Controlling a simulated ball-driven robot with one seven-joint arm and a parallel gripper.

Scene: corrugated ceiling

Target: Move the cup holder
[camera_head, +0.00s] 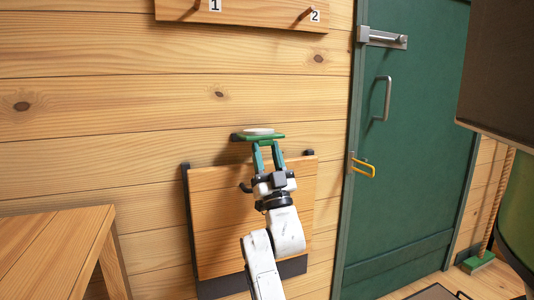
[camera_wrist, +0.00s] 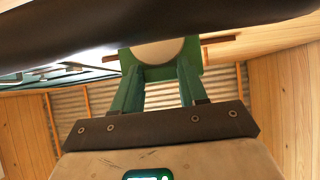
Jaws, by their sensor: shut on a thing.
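The cup holder (camera_head: 270,137) looks like a small flat green piece with a pale round disc on top, close to the plank wall. My gripper (camera_head: 266,149) reaches up to it from below, and its teal fingers are shut on its near side. In the wrist view the green piece (camera_wrist: 191,52) with its beige round face lies between and beyond the fingertips (camera_wrist: 160,75). A dark bar crosses the top of that view and hides part of it. Whether the cup holder touches the wall cannot be told.
A wooden panel (camera_head: 222,225) in a dark frame is on the wall behind my arm. A peg board (camera_head: 250,12) marked 1 and 2 hangs above. A wooden table (camera_head: 55,235) stands left. A green door (camera_head: 410,140) with a yellow hook (camera_head: 363,169) is right.

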